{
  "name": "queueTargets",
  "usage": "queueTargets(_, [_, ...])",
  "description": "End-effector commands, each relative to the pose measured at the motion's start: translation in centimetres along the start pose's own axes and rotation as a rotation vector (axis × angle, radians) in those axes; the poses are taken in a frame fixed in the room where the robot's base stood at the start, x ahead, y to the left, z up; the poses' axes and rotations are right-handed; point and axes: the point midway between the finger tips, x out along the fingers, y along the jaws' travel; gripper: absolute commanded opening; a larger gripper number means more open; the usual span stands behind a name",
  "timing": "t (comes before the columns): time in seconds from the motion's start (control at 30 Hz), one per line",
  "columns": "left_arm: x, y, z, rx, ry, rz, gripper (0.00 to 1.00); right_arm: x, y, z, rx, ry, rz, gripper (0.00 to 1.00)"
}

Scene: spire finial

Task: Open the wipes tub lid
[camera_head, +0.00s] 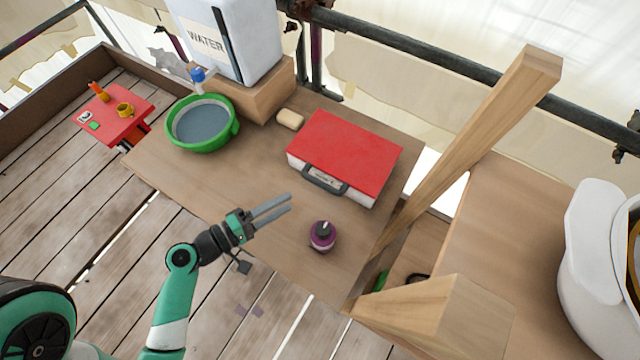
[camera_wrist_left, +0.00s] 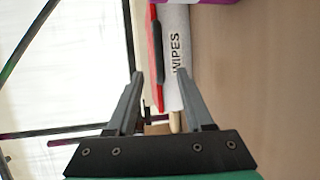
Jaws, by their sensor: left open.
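The wipes tub (camera_head: 335,160) is a white box with a red lid (camera_head: 347,150) and a dark handle (camera_head: 324,181) on its front side. The lid lies flat and shut on the tub. In the left wrist view, the white tub side with the word WIPES (camera_wrist_left: 176,55), the red lid edge (camera_wrist_left: 158,92) and the dark handle (camera_wrist_left: 155,50) show sideways, beyond the fingers. My left gripper (camera_head: 290,203) is open and empty, in front and to the left of the tub, apart from it. My right gripper is not in view.
A purple bottle (camera_head: 322,237) stands in front of the tub. A green basin (camera_head: 202,124), a soap bar (camera_head: 290,119) and a water container (camera_head: 235,40) are at the back left. A slanted wooden beam (camera_head: 465,140) rises on the right. The table's left front (camera_head: 185,182) is clear.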

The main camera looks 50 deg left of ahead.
Motion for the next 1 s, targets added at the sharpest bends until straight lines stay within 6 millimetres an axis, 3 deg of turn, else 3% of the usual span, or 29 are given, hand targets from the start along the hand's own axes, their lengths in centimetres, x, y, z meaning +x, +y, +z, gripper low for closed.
queueTargets(0.27, [1.0, 0.1, 0.1, -0.001, -0.004, -0.004, 0.52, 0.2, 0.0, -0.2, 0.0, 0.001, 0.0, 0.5])
queueTargets(0.7, [9.9, 0.1, 0.1, 0.002, -0.004, -0.001, 0.52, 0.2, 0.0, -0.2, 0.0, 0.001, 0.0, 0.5])
queueTargets(1.0, [11.6, 0.1, 0.1, 0.0, 0.0, -0.001, 0.52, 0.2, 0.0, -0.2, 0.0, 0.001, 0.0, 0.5])
